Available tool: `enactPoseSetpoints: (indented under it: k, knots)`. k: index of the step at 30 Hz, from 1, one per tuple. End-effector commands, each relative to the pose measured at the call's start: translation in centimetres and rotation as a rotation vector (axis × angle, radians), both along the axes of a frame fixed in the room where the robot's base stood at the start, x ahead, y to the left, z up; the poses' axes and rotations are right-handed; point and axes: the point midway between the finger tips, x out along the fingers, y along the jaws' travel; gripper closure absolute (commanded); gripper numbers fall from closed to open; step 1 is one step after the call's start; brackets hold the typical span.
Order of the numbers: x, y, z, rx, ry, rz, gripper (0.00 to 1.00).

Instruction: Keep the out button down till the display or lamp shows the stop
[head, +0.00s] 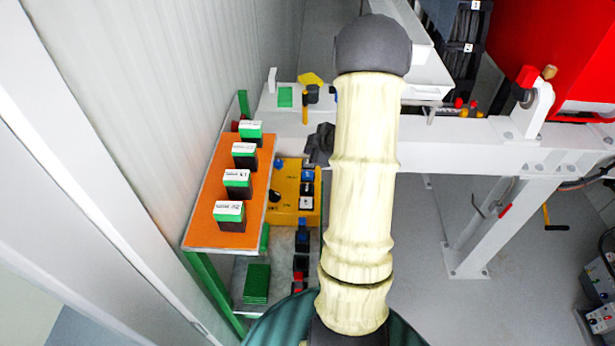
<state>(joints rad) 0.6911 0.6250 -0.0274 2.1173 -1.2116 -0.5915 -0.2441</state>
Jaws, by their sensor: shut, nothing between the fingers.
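A yellow control box (283,205) stands beside the orange shelf, left of my arm. It carries a black knob (275,196) and a column of small dark and blue buttons with white labels (307,188). The labels are too small to read, so I cannot tell which one is the out button. My gripper (314,157) shows as a dark shape just above the box's upper right corner, partly hidden behind my cream arm. It is shut and empty. I cannot tell whether it touches a button. No display or lamp reading can be made out.
An orange shelf (202,222) on a green frame holds several green-and-black boxes (237,180) with white labels. A white beam (465,132) runs to the right, with a red machine (560,60) behind. Grey floor (425,250) lies open right of my arm.

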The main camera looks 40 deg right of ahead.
Motion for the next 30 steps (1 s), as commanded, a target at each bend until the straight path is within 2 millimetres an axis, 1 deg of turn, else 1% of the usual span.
enactPoseSetpoints:
  k: [1, 3, 15, 18, 22, 30]
  knots:
    - [0.0, 0.0, -1.1, 0.0, 0.0, 0.0, 1.0]
    - [0.0, 0.0, -1.9, -0.001, 0.001, -0.001, 1.0]
    - [0.0, 0.0, -6.1, 0.001, 0.001, -0.001, 1.0]
    - [0.0, 0.0, -6.9, 0.0, 0.0, 0.0, 1.0]
    - [0.0, 0.0, -7.3, -0.001, 0.0, 0.001, 1.0]
    - [0.0, 0.0, -7.2, 0.0, 0.0, 0.0, 1.0]
